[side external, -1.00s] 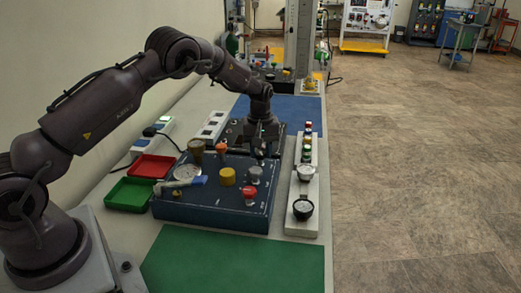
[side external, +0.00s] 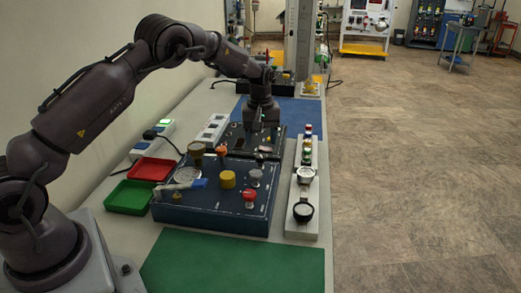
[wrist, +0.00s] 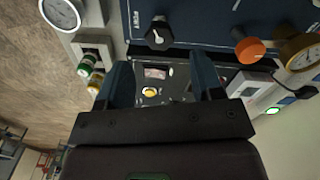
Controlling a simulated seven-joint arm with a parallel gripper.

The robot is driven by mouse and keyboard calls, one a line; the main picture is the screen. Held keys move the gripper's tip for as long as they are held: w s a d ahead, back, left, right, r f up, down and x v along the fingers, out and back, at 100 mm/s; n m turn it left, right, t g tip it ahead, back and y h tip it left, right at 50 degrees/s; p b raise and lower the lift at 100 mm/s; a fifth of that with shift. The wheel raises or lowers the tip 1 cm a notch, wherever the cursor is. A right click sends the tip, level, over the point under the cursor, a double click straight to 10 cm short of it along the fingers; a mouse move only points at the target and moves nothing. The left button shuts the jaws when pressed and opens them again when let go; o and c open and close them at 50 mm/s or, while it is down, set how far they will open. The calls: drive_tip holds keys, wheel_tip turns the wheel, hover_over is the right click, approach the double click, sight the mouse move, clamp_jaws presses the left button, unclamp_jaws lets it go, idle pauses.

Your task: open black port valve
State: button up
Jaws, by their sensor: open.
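The black port valve knob (wrist: 158,33) sits on the edge of the blue panel (wrist: 200,18) near white lettering, at the top of the wrist view. A small pale mark shows on it. In the side view, a small dark knob (side external: 264,153) at the panel's far right edge appears to be the same one. My gripper (wrist: 162,70) is open and empty, its two fingers apart over the dark panel beyond the blue one. The knob lies just past the fingertips, not between them. In the side view my gripper (side external: 262,128) points down behind the blue panel.
An orange knob (wrist: 248,48) and a brass-rimmed gauge (wrist: 302,50) stand to the right in the wrist view. A yellow button (wrist: 149,91) is between the fingers. Grey (side external: 256,176), yellow (side external: 228,179) and red (side external: 249,195) knobs stand on the blue panel. Gauges line a strip (side external: 302,228) at right.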

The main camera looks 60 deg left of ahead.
sight(260, 155)
wheel_tip(260, 155, up, 8)
idle(0.6)
drive_tip(key=s+d+r+m+t, duration=0.2)
drive_tip(key=s+d+r+m, duration=0.2)
drive_tip(key=s, duration=0.6)
drive_tip(key=s+d+r+m+t, duration=0.1)
drive_tip(key=s+d+r+m, duration=0.3)
drive_tip(key=s, duration=0.7)
drive_tip(key=s+d+r+m+t, duration=0.2)
drive_tip(key=s+d+r+m, duration=0.2)
drive_tip(key=s, duration=0.6)
drive_tip(key=shift+s+d+r+t, duration=0.35)
drive_tip(key=shift+d+r, duration=0.3)
drive_tip(key=shift+d, duration=0.45)
